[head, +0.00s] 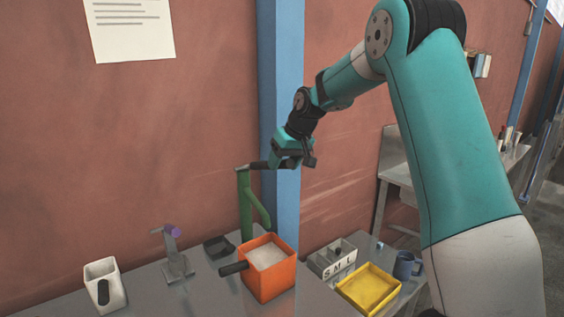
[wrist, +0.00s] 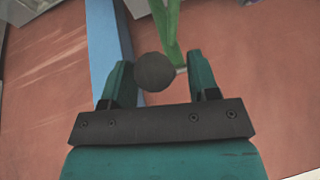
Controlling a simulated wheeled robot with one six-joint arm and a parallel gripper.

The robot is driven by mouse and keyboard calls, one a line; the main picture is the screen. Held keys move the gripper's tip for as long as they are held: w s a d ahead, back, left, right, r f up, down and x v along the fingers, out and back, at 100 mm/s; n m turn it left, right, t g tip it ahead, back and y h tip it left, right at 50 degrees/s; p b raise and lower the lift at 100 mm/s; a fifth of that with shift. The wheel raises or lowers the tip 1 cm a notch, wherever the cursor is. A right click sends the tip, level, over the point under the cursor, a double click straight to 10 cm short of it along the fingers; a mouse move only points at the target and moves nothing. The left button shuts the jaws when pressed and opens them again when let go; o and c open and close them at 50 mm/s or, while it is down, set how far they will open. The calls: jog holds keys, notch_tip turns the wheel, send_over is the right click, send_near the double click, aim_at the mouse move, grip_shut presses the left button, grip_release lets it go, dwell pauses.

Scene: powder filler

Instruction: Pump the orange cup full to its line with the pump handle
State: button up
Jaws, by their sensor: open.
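The orange cup (head: 268,272) stands on the metal table under the green pump, with pale powder inside and a dark handle pointing left. Its fill line cannot be made out. The green pump (head: 245,205) rises behind the cup, with a spout slanting down to the right. The dark pump handle (head: 259,165) sticks out from its top towards my gripper (head: 285,160). In the wrist view the round dark end of the pump handle (wrist: 154,72) shows between the two teal fingers of my gripper (wrist: 160,80). The fingers are apart; I cannot tell whether they touch it.
A white cup (head: 105,284), a grey stand with a purple top (head: 175,254) and a dark tray (head: 217,247) are left of the orange cup. A grey box marked S M L (head: 334,260), a yellow tray (head: 368,290) and a blue mug (head: 407,266) are right. A blue post (head: 281,90) stands behind.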

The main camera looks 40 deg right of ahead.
jog(key=shift+w+a+f, duration=0.1)
jog(key=shift+w+f, duration=0.1)
jog(key=shift+f, duration=0.3)
grip_shut()
notch_tip(320, 180, down, 11)
jog(key=t+b, duration=0.6)
jog(key=b, duration=1.5)
jog(key=shift+s+r+b, duration=0.15)
jog(key=shift+s+b, duration=0.2)
jog(key=shift+s, duration=0.1)
